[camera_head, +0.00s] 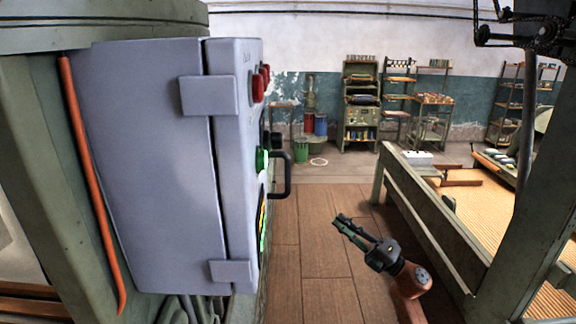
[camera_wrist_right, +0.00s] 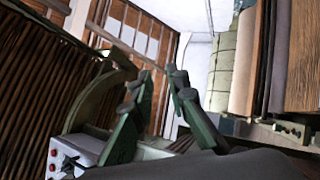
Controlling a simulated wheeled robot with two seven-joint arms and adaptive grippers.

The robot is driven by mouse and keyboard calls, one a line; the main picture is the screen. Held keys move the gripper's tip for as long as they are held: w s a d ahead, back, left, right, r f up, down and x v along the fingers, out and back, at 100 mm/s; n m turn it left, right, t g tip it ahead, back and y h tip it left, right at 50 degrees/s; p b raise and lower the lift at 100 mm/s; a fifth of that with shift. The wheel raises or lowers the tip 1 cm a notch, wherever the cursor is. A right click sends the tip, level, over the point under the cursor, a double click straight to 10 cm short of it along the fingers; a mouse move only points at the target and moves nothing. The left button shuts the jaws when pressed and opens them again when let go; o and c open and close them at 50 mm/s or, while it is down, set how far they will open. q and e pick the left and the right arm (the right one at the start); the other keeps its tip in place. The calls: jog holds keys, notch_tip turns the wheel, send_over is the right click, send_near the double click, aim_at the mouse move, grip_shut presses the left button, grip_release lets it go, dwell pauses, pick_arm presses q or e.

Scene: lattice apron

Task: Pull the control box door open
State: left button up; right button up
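The grey control box (camera_head: 150,170) fills the left of the head view. Its door (camera_head: 232,180) is the slab on its right side, with a narrow dark seam between it and the body; it looks closed. Two hinge plates (camera_head: 208,95) bridge the seam. A black bar handle (camera_head: 285,175) sticks out from the door's face. My right gripper (camera_head: 341,221) is right of and below the handle in the head view, apart from it. In the right wrist view its fingers (camera_wrist_right: 160,80) are apart, with nothing between them. My left gripper is not in view.
The door carries red buttons (camera_head: 259,86) and a green button (camera_head: 262,160). An orange conduit (camera_head: 90,190) runs along the box's left side. A low green frame (camera_head: 430,215) bounds the right. Shelves (camera_head: 361,105) stand at the back wall. Wooden floor (camera_head: 320,255) is clear between.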

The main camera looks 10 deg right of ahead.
jog(key=s+a+r+n+g+y+p, duration=0.1)
jog(key=s+a+r+n+g+y, duration=0.15)
jog(key=s+r+n, duration=0.4)
jog(key=s+a+r+n+g+y+p, duration=0.1)
jog(key=a+r+n+g, duration=0.25)
jog(key=r, duration=0.55)
jog(key=n+g+h+p, duration=0.3)
jog(key=n+g, duration=0.1)
jog(key=n, duration=0.6)
send_near(288, 189)
notch_tip(288, 189, up, 2)
jog(key=w+a, duration=0.2)
jog(key=shift+n, duration=0.3)
jog(key=x, duration=0.2)
jog(key=p+x, duration=0.1)
jog(key=x, duration=0.2)
jog(key=p+x, duration=0.1)
jog(key=x, duration=0.1)
jog(key=shift+s+a+r, duration=0.15)
jog(key=shift+a+r, duration=0.05)
jog(key=shift+a, duration=0.2)
jog(key=shift+c, duration=0.2)
grip_shut()
